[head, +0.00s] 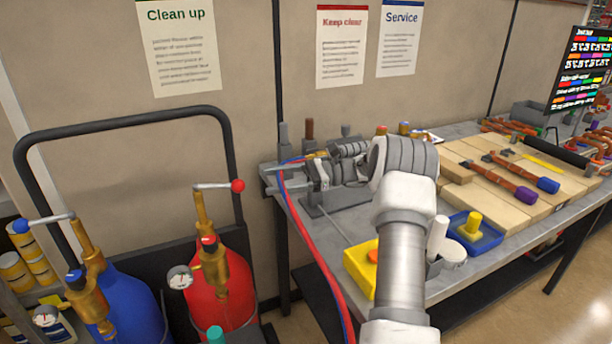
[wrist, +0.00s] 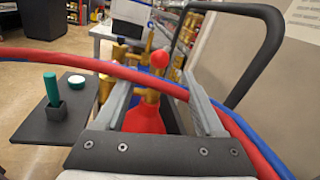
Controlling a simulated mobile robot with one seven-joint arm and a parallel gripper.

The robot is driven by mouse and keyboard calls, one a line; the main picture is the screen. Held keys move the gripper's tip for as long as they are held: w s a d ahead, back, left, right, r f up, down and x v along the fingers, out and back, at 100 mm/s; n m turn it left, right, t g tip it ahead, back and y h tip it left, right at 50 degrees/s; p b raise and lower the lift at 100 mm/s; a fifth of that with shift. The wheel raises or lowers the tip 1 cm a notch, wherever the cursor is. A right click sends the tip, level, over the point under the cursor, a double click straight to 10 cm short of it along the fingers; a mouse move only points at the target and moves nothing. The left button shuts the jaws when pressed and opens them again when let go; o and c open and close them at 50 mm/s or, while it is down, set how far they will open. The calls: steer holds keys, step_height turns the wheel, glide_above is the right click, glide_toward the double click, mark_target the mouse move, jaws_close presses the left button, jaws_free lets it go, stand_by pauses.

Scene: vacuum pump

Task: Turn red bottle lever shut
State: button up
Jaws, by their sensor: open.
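The red bottle (head: 222,290) stands upright at lower left in the head view, with a brass valve (head: 205,225) on top. Its lever (head: 215,186) sticks out sideways to the right and ends in a red ball (head: 238,186). My gripper (head: 270,178) is open and empty, to the right of the ball and apart from it, pointing left. In the wrist view the red ball (wrist: 159,59) shows beyond and between the two fingertips (wrist: 162,85), with the red bottle (wrist: 145,117) below. The fingers partly hide the valve there.
A blue bottle (head: 125,305) with a blue-balled lever (head: 50,221) stands left of the red one. A black cart handle (head: 125,121) arches behind both. Red and blue hoses (head: 310,240) hang by my gripper and cross the wrist view (wrist: 60,57). A workbench (head: 335,225) stands at right.

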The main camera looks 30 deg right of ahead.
steer(key=v, duration=0.8)
steer(key=shift+d, duration=0.2)
